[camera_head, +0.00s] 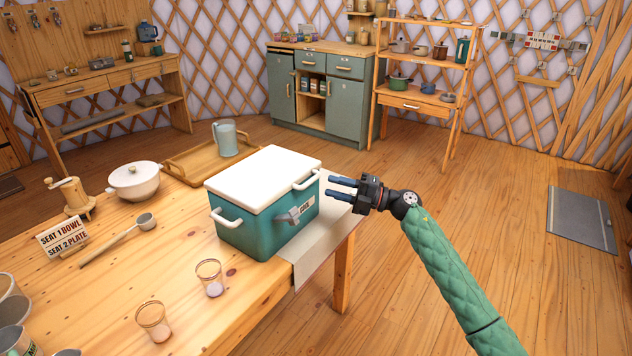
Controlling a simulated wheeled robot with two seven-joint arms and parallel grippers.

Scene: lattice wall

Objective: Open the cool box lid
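The cool box (246,235) is teal with a white lid (264,178) and stands on the wooden table near its right edge. The lid is down on the box. White handles show at its left front and right end, and a grey latch (294,214) sits on the front beside a small label. My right gripper (342,188) is to the right of the box, pointing left at its right end. Its two dark fingers are apart with nothing between them. The fingertips appear close to the box, but I cannot tell whether they touch. My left gripper is not in view.
Two glasses (209,278) stand in front of the box on the table. A ladle (118,238), white pot (135,181), grinder (71,198), seat sign (62,237) and tray with a jug (225,139) are left and behind. Open floor lies right of the table.

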